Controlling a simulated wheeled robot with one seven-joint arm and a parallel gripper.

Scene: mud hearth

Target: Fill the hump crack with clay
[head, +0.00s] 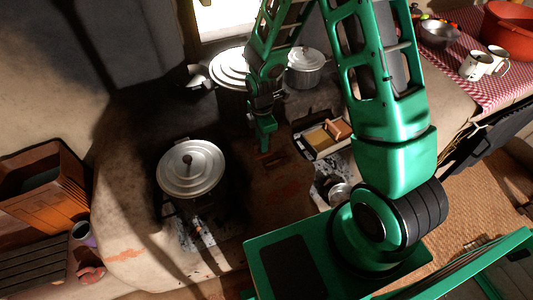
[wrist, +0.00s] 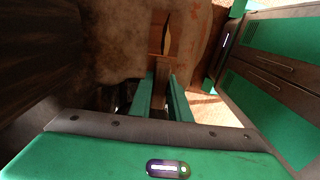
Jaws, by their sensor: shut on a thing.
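My gripper (head: 264,146) points down over the dark middle of the mud hearth (head: 240,205), left of the clay tray. In the wrist view its two green fingers (wrist: 162,78) are shut on a small brown thing (wrist: 156,67); I cannot tell if it is clay or a tool. Just beyond it a dark, narrow lens-shaped mark, which looks like the crack (wrist: 166,35), lies beside an orange-brown patch (wrist: 190,38) of the mud surface. I cannot tell whether the held thing touches the mud. The tray (head: 322,153) holds yellowish and orange-brown blocks (head: 337,128).
A lidded pot (head: 190,167) stands left of my gripper. Two more lidded pots (head: 230,68) (head: 306,66) stand behind. A small metal pot (head: 339,193) sits right, below the tray.

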